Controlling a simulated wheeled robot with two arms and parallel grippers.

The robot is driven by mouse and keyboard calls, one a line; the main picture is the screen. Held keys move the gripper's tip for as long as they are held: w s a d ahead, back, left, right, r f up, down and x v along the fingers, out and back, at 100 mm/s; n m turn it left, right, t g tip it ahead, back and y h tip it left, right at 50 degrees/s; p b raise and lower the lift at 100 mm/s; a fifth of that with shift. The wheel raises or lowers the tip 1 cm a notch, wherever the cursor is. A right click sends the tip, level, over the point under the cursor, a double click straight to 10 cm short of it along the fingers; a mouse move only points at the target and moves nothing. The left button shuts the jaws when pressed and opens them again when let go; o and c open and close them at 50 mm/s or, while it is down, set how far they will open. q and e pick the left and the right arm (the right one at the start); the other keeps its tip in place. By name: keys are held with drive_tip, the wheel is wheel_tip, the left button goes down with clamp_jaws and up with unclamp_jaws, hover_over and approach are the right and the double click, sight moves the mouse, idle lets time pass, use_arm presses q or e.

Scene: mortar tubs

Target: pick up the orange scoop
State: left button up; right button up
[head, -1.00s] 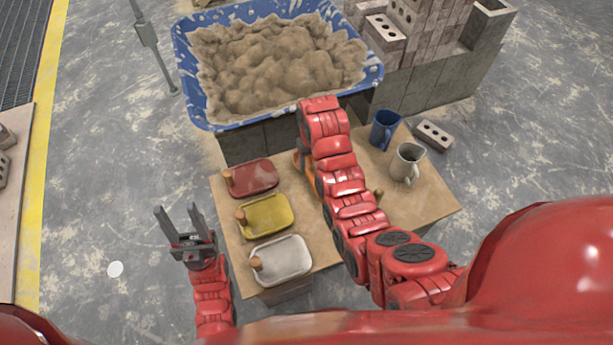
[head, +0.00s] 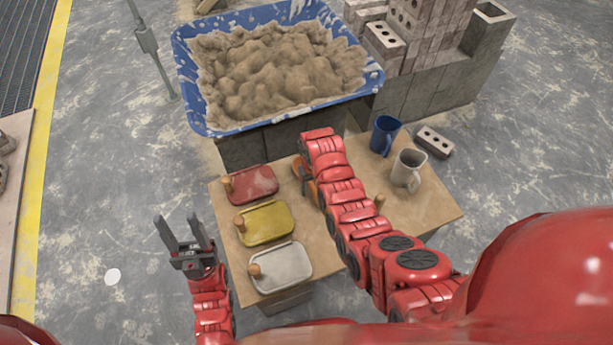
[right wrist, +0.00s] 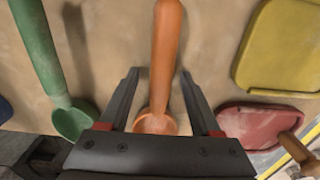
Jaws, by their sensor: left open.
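The orange scoop (right wrist: 166,45) lies on the wooden table, its handle pointing up in the right wrist view and its bowl close to my gripper's palm. My right gripper (right wrist: 159,74) is open, with one finger on each side of the scoop and a gap to each. In the head view the scoop (head: 311,192) is mostly hidden behind my right arm, and the right fingers are hidden too. My left gripper (head: 182,222) is open and empty, left of the table over the floor.
A green scoop (right wrist: 37,50) lies beside the orange one. Red (head: 254,184), yellow (head: 268,222) and white (head: 285,270) floats line the table's left side. A blue mug (head: 384,135) and beige mug (head: 407,170) stand right. A blue mortar tub (head: 215,128) stands behind.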

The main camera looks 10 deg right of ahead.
clamp_jaws()
idle(1.3)
